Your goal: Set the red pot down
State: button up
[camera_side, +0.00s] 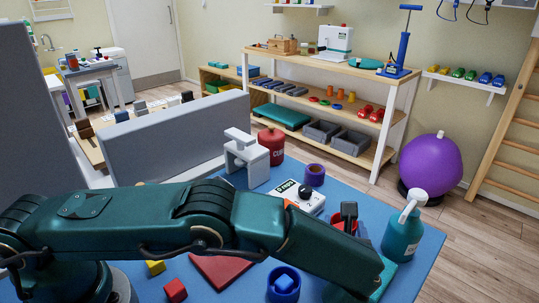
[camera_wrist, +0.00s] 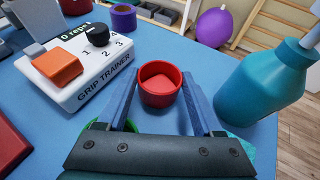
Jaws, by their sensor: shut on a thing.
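The red pot (camera_wrist: 160,92) is a small round red cup. It sits between the two blue fingers of my gripper (camera_wrist: 162,78) in the wrist view, and my gripper is shut on it. In the side view only part of the red pot (camera_side: 337,226) shows, behind my arm and a dark finger. The pot looks upright. Its underside is hidden, so I cannot tell whether it touches the blue table top (camera_side: 345,190).
The grip trainer (camera_wrist: 82,65) stands left of the pot and a teal pump bottle (camera_wrist: 262,82) right. A purple roll (camera_side: 314,174) and red canister (camera_side: 271,146) stand behind. A blue cup (camera_side: 284,284), red cube (camera_side: 175,290) and yellow cube (camera_side: 155,267) lie in front.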

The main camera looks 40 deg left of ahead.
jog(key=shift+f, duration=0.15)
jog(key=o, duration=1.4)
